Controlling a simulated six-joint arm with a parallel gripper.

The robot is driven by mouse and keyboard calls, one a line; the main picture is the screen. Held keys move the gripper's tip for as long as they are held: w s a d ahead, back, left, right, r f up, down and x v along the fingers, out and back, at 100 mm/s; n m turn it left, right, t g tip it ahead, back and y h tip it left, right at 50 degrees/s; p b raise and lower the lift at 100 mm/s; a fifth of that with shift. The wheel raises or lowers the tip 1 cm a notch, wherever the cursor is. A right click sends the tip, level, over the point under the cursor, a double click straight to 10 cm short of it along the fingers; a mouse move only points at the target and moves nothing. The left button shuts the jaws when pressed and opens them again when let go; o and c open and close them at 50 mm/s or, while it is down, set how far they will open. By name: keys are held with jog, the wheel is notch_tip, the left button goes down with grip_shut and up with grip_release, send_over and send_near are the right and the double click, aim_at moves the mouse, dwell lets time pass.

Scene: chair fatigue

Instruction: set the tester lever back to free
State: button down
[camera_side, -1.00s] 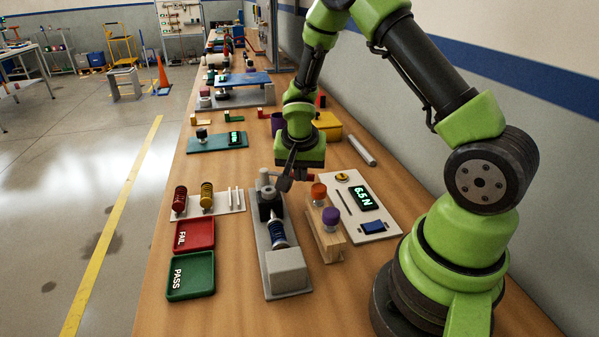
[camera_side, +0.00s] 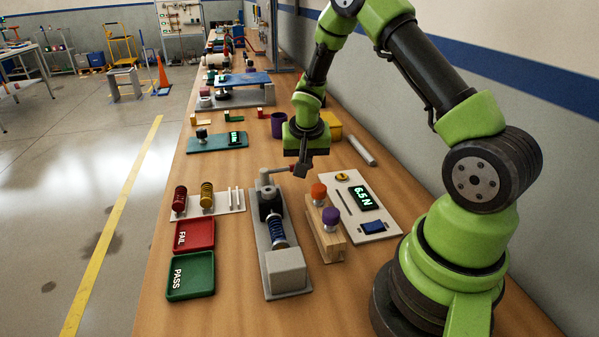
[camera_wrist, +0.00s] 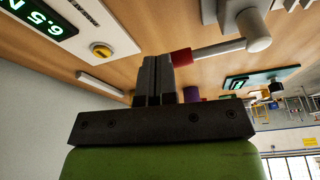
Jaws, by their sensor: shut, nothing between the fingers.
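The tester (camera_side: 283,268) is a grey base with a blue spring (camera_side: 277,232) and a dark block. Its grey lever (camera_side: 279,170) reaches right from a post at the far end of the base. In the wrist view the lever rod (camera_wrist: 215,48) runs from its pivot (camera_wrist: 256,30) to a red tip (camera_wrist: 181,57). My gripper (camera_side: 300,172) is at the tip end of the lever. It is shut and empty. In the wrist view its fingers (camera_wrist: 155,72) are together right beside the red tip; I cannot tell whether they touch it.
A wooden block with orange and purple knobs (camera_side: 329,243) stands right of the tester. A white panel (camera_side: 381,231) reading 6.5 N lies beyond it. Red FAIL (camera_side: 194,236) and green PASS (camera_side: 190,276) trays and a spring rack (camera_side: 225,207) are on the left.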

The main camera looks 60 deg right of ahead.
jog(key=shift+w+d, duration=1)
jog(key=shift+d, duration=0.05)
jog(key=s+a+r, duration=0.2)
jog(key=s+r, duration=0.4)
jog(key=r, duration=0.4)
jog(key=shift+s+a+r, duration=0.15)
jog(key=shift+s+r, duration=0.05)
dwell(0.3)
